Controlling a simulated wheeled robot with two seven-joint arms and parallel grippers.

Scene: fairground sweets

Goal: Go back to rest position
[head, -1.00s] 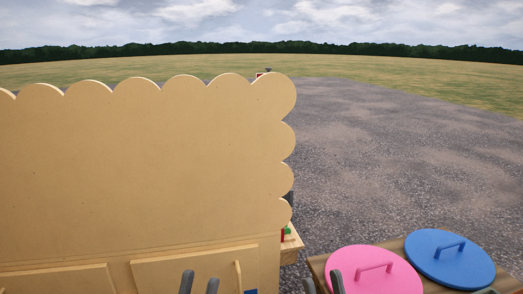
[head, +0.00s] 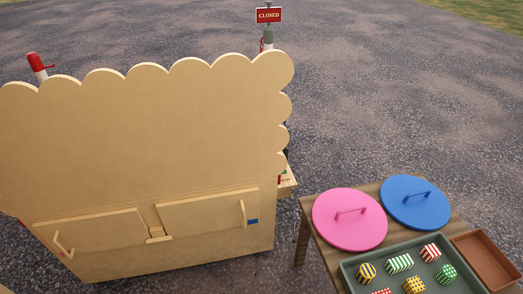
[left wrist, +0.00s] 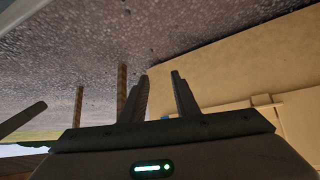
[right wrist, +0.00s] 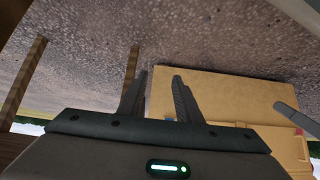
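My left gripper (left wrist: 159,75) shows in the left wrist view with its two dark fingers apart and nothing between them. My right gripper (right wrist: 160,75) shows in the right wrist view, also with its fingers apart and empty. Neither gripper shows in the head view. Both wrist views look past the fingers to grey gravel and tan wooden panelling. No fingertip visibly touches anything.
A tan stall (head: 150,120) with a scalloped top stands ahead and left. A table (head: 304,240) at right carries a pink lid (head: 350,235), a blue lid (head: 415,213), a green tray (head: 349,274) of several patterned sweets and a brown tray (head: 486,262). Gravel lies open beyond.

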